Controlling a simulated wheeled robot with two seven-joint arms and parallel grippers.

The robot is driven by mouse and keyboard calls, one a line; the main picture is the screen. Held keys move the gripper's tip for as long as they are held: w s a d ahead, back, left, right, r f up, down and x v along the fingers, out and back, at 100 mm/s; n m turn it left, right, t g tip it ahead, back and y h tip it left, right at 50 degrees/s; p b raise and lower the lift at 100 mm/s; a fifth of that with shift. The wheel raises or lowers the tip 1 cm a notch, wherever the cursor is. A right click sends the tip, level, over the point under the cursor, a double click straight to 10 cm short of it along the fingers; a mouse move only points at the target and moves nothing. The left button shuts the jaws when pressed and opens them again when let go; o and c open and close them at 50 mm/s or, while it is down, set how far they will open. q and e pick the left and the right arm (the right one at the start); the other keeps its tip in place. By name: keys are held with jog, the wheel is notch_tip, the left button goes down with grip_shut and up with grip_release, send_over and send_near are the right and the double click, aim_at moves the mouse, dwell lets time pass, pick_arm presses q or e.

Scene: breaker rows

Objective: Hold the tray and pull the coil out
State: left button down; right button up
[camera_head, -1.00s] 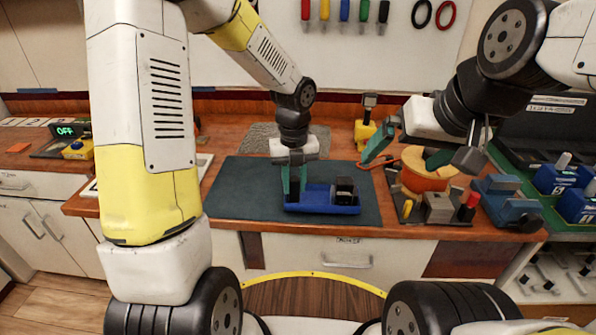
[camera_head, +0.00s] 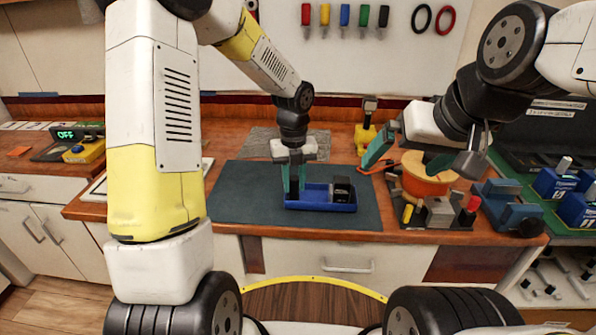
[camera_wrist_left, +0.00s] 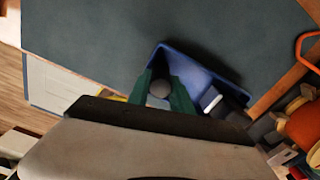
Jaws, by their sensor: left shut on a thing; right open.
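The blue tray (camera_head: 322,207) lies on the dark mat, and its corner also shows in the left wrist view (camera_wrist_left: 205,68). The coil, which I take to be the black block (camera_head: 342,189), sits in the tray's right end. My left gripper (camera_head: 294,191) points down at the tray's left end. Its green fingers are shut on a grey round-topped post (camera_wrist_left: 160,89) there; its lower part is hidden.
The orange spool (camera_head: 428,178) stands on a dark base with several small parts. A blue clamp-like block (camera_head: 508,209) is to its right, and a yellow tool (camera_head: 366,133) behind. The dark mat (camera_head: 240,195) is clear left of the tray.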

pick_arm(q)
jog(key=shift+w+a+f, duration=0.1)
jog(key=shift+w+f, duration=0.1)
jog(key=shift+w, duration=0.55)
jog(key=shift+w+a+f, duration=0.1)
jog(key=shift+w+f, duration=0.05)
jog(key=shift+w, duration=0.55)
jog(key=shift+f, duration=0.25)
dwell(0.6)
dwell(0.4)
